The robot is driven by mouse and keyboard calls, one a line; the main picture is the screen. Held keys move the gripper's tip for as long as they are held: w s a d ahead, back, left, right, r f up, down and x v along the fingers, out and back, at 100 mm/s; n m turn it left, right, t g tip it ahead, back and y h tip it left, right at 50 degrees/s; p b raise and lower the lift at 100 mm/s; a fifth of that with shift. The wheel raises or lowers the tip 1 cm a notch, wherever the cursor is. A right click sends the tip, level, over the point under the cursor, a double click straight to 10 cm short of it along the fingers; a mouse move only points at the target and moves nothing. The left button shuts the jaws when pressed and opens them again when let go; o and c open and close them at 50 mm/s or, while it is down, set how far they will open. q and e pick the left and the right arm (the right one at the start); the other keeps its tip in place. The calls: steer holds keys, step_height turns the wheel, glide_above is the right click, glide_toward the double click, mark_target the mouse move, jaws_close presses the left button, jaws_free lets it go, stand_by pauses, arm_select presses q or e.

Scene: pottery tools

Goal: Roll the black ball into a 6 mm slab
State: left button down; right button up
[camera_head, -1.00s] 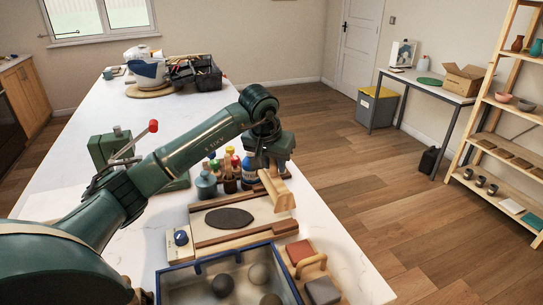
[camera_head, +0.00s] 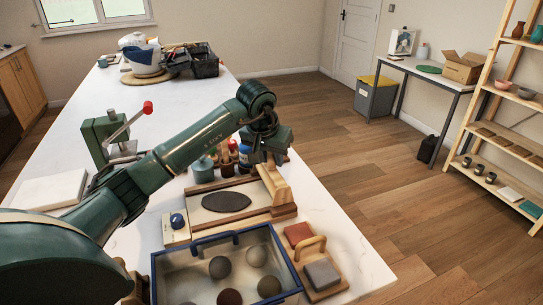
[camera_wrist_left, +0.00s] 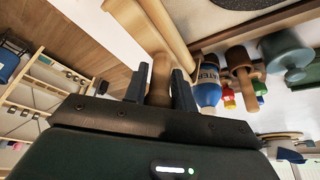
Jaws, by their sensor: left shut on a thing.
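The black clay (camera_head: 227,201) lies as a flat, dark oval on a pale board (camera_head: 200,211) between two wooden rails. Its thickness cannot be read. My left gripper (camera_head: 265,157) is at the right end of the board, beyond the clay. In the left wrist view the left gripper (camera_wrist_left: 160,88) is shut on the handle of a wooden rolling pin (camera_wrist_left: 135,22). The pin's pale barrel (camera_head: 275,186) lies across the board's right end, apart from the clay. Part of the clay shows at the top of the wrist view (camera_wrist_left: 232,3). My right gripper is not in view.
A blue-rimmed tray (camera_head: 160,277) with several balls stands in front. A wooden block with a handle (camera_head: 313,259) is to its right. Bottles and tools (camera_head: 203,170) stand behind the board. A green press (camera_head: 108,135) is at the left.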

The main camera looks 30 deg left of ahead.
arm_select(q)
steer(key=shift+f, duration=0.25)
steer(key=c, duration=1.1)
jaws_free()
steer(key=shift+o, duration=0.2)
steer(key=b+v, duration=0.2)
steer(key=v, duration=1.1)
steer(key=shift+s+r, duration=0.1)
